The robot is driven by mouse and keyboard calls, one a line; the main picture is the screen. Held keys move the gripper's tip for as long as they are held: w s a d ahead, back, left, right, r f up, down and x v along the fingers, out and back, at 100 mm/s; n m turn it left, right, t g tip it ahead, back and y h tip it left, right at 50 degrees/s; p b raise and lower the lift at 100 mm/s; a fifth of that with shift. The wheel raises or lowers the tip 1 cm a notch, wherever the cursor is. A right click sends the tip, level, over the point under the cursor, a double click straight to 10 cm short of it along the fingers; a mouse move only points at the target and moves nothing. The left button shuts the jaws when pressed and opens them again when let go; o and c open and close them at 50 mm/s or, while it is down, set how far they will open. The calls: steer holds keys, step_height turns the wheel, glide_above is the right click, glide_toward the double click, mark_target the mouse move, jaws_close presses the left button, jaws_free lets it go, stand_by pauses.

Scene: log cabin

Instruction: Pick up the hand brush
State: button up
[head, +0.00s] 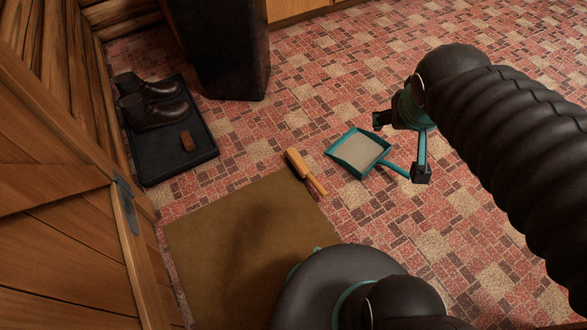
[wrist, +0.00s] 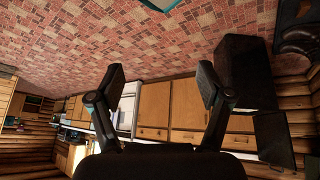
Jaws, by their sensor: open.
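The hand brush (head: 296,163), pale wood with a slim handle pointing down and right, lies at the upper right corner of the brown mat (head: 215,235) in the head view. I do not make it out in the wrist view. My gripper (head: 400,147) is open and empty, to the right of the brush and above the floor, with the teal dustpan (head: 357,150) between them in the picture. Both fingers of my gripper (wrist: 161,82) show spread apart in the wrist view, with nothing between them.
A tall dark bin-like object (head: 222,50) stands behind. A wooden door (head: 65,225) is at the left edge. Patterned floor (head: 440,230) is clear at the right.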

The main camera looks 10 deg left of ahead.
steer(key=w+d+f+n+t+b, duration=0.1)
steer(key=w+d+f+n, duration=0.1)
steer(key=w+f, duration=0.85)
steer(key=w+d+f+n+t+b, duration=0.1)
steer(key=w+d+f+b, duration=0.15)
steer(key=w+f, duration=0.75)
steer(key=n+y+b, duration=0.2)
steer(key=y, duration=0.8)
glide_toward(310, 174)
steer(key=x, duration=0.4)
steer(key=shift+w+b, duration=0.35)
steer(key=shift+w, duration=0.3)
steer(key=x, duration=0.4)
steer(key=shift+s+a+f+b, duration=0.25)
steer(key=shift+a+f+b, duration=0.1)
steer(key=shift+w+a+f, duration=0.1)
steer(key=shift+w+a, duration=0.1)
jaws_close()
